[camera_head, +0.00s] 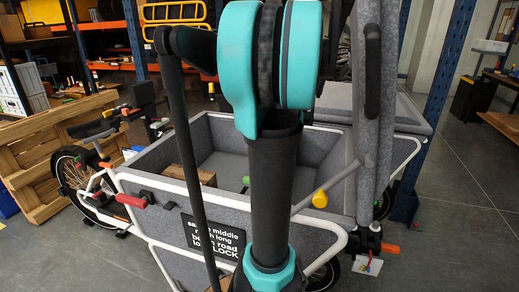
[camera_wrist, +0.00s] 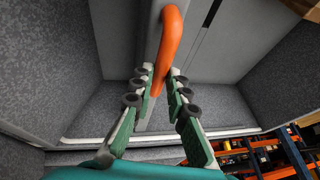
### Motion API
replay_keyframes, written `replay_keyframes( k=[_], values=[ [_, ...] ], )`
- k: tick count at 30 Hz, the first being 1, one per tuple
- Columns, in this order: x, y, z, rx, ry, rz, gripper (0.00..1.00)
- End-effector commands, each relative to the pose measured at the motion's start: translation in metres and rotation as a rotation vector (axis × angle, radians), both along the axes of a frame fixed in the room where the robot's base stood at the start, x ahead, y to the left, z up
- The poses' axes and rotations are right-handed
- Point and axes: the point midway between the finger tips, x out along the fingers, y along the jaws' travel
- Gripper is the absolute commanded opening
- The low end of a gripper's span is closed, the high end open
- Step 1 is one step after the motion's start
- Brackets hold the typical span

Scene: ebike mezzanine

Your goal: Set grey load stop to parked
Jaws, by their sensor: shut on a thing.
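In the wrist view my gripper (camera_wrist: 160,82) has its green fingers on either side of an orange curved handle (camera_wrist: 170,38), shut on it. The handle runs down between the fingers in front of a light grey panel (camera_wrist: 205,40). In the head view my gripper is hidden behind my own arm. A grey-lined cargo box (camera_head: 150,178) on a bike shows there, with a grey bar (camera_head: 342,178) and a yellow knob (camera_head: 320,199) at its right side. I cannot tell which part is the grey load stop.
A black sign (camera_head: 212,236) on the box front is partly hidden by my arm. A red lever (camera_head: 131,201), a green knob (camera_head: 246,180) and an orange lever (camera_head: 390,248) show around the box.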

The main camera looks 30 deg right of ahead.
Motion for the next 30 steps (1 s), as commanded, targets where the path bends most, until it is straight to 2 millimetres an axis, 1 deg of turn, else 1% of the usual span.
replay_keyframes(
  k=[1, 3, 6, 12, 18, 30],
  values=[
    [-0.012, -0.013, 0.0, -0.001, 0.0, -0.008, 0.0],
    [-0.025, -0.026, 0.0, 0.0, 0.0, -0.009, 0.0],
    [-0.041, -0.041, 0.0, 0.0, 0.0, -0.008, 0.0],
    [-0.062, -0.063, 0.0, -0.001, 0.0, -0.004, 0.0],
    [-0.072, -0.072, 0.0, 0.0, 0.001, -0.001, 0.0],
    [-0.075, -0.075, 0.0, -0.004, 0.004, -0.002, 0.0]
  ],
)
